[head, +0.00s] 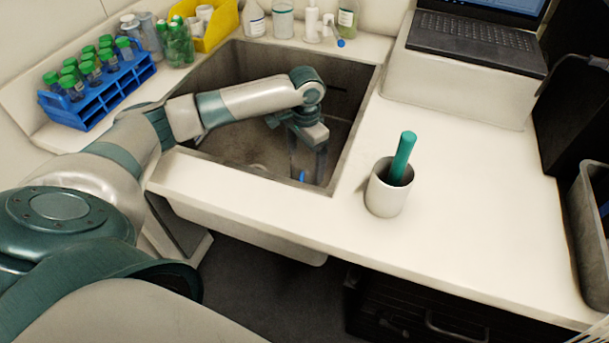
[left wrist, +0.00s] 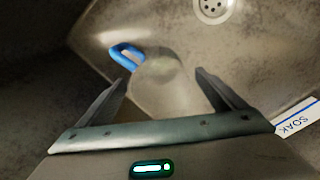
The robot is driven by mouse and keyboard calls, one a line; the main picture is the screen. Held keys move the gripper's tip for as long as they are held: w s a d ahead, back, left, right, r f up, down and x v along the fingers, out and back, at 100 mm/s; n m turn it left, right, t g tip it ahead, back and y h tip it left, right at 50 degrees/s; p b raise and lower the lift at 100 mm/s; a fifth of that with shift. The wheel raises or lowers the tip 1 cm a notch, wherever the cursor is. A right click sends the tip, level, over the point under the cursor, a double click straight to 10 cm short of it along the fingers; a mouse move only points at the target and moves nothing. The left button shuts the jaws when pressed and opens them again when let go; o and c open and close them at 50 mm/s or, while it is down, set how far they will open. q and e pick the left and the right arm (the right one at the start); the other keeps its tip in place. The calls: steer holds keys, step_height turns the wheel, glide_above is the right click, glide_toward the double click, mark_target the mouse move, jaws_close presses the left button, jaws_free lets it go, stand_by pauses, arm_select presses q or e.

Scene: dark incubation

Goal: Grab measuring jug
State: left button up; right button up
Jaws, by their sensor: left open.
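My left gripper (head: 307,172) reaches down into the sink, with its jaws open and empty. In the left wrist view its two fingers (left wrist: 161,82) stand apart, one on each side of a pale translucent round vessel (left wrist: 168,75) with a blue loop handle (left wrist: 126,56), which looks like the measuring jug. The vessel sits in the sink below the fingers; I cannot tell whether they touch it. In the head view only a small blue piece (head: 301,175) shows between the fingers; the rest is hidden. My right gripper is not in view.
The sink (head: 225,75) has raised edges around my arm. A drain (left wrist: 212,8) and a label reading SOAK (left wrist: 296,121) show in the left wrist view. A blue tube rack (head: 100,92) stands left. A white cup (head: 385,194) with a green stick stands right of the sink.

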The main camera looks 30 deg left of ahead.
mark_target(305, 167)
arm_select(q)
steer(key=shift+f, duration=1.85)
steer(key=shift+c, duration=0.6)
steer(key=c, duration=1)
